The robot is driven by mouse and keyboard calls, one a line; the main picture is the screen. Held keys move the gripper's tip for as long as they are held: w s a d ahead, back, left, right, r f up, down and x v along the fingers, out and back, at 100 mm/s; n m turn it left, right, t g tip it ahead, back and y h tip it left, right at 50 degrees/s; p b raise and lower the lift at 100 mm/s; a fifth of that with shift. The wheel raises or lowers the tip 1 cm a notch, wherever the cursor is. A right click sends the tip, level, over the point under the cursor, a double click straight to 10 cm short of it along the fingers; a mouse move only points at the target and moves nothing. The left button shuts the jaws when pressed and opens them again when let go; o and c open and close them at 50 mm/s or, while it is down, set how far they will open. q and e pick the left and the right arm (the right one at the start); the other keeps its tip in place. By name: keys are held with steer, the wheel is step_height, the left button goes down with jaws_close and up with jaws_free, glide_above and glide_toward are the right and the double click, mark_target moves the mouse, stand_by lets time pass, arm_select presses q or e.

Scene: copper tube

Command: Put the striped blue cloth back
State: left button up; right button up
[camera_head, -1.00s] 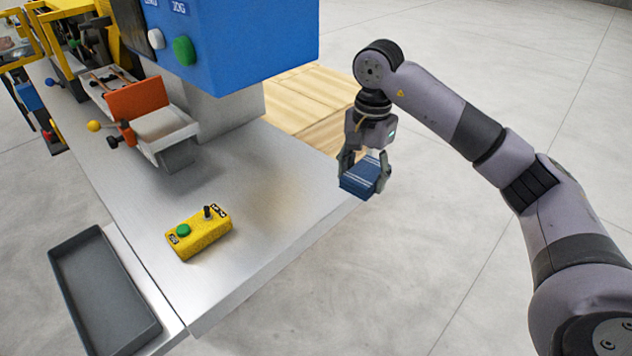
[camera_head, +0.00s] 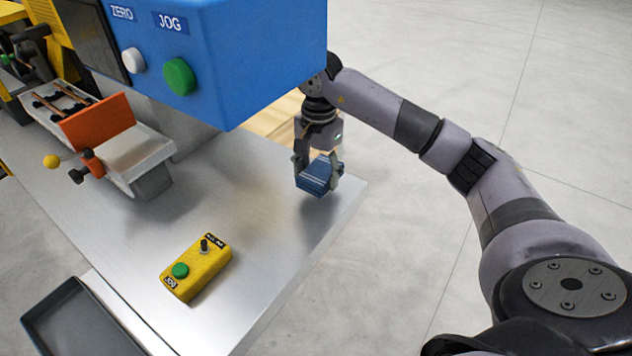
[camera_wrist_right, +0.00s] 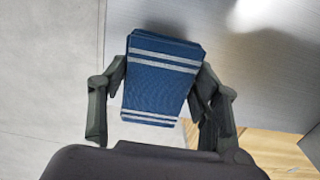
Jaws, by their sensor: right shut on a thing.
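The striped blue cloth (camera_head: 318,178) is a folded dark blue block with pale stripes. My right gripper (camera_head: 319,174) is shut on it and holds it over the right end of the metal table. In the right wrist view the cloth (camera_wrist_right: 161,80) sits between the two fingers of the gripper (camera_wrist_right: 160,95), with white stripes near both ends. I cannot tell its exact height above the table. My left gripper is not in view.
The metal table (camera_head: 262,235) is mostly clear near the cloth. A yellow control box (camera_head: 197,268) with a green button lies on it. A blue machine housing (camera_head: 235,60) overhangs the back. An orange-plated fixture (camera_head: 100,130) stands left; a dark tray (camera_head: 80,325) is at the front. Wooden boards (camera_head: 268,120) show behind.

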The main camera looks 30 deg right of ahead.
steer(key=shift+a+f, duration=0.1)
steer(key=shift+f, duration=0.3)
step_height(320, 180, down, 2)
steer(key=shift+w+a+f+p, duration=0.1)
steer(key=shift+w+f+p, duration=0.1)
steer(key=shift+p, duration=0.25)
steer(key=shift+f, duration=0.65)
steer(key=o, duration=1.2)
steer(key=shift+r, duration=0.1)
steer(key=o, duration=0.3)
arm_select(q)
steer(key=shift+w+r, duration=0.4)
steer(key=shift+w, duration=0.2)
